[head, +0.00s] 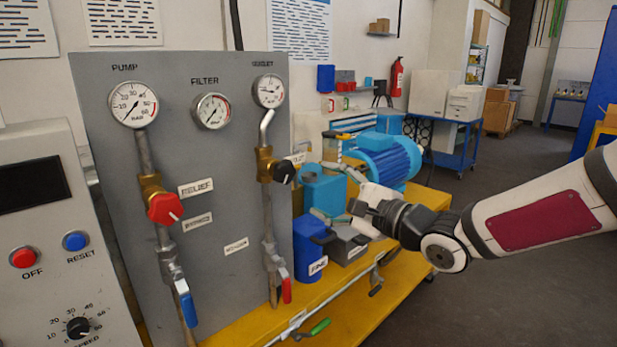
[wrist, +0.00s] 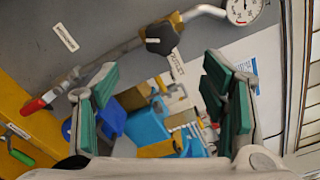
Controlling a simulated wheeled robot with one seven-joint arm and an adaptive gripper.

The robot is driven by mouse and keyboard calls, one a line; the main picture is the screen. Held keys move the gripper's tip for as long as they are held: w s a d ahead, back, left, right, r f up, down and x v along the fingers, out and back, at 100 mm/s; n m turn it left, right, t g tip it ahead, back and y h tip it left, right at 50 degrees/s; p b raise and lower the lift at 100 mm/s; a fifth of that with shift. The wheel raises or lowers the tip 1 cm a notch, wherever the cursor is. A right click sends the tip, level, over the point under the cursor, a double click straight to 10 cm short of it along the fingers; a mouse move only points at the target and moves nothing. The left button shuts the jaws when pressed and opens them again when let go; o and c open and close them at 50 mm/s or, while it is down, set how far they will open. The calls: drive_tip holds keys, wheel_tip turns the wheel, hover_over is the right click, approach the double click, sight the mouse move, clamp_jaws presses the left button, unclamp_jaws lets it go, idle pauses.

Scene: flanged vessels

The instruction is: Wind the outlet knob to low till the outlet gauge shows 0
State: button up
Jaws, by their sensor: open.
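The outlet knob (head: 284,171) is black with a white pointer mark, on a brass valve at the panel's right side. It also shows in the wrist view (wrist: 162,38), beyond and between the fingertips. The outlet gauge (head: 268,90) is a round white dial above it, joined by a bent pipe. It is partly cut off in the wrist view (wrist: 243,10); its reading is too small to tell surely. My gripper (head: 326,189) is open and empty, to the right of the knob and apart from it. Its green-padded fingers (wrist: 158,75) are wide apart.
A red relief knob (head: 165,208), pump gauge (head: 133,104) and filter gauge (head: 212,111) share the grey panel. A red-handled lever (head: 286,287) is below the outlet knob. Blue containers (head: 309,246) and a blue motor (head: 388,160) stand close by on the yellow base.

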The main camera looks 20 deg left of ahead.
sight(288, 174)
drive_tip(key=b+x, duration=0.1)
drive_tip(key=x, duration=1.2)
drive_tip(key=shift+w+a+r+b, duration=0.15)
drive_tip(key=shift+a+r+b, duration=0.05)
drive_tip(key=shift+a+b, duration=0.15)
drive_tip(key=shift+c, duration=0.5)
drive_tip(key=c, duration=1)
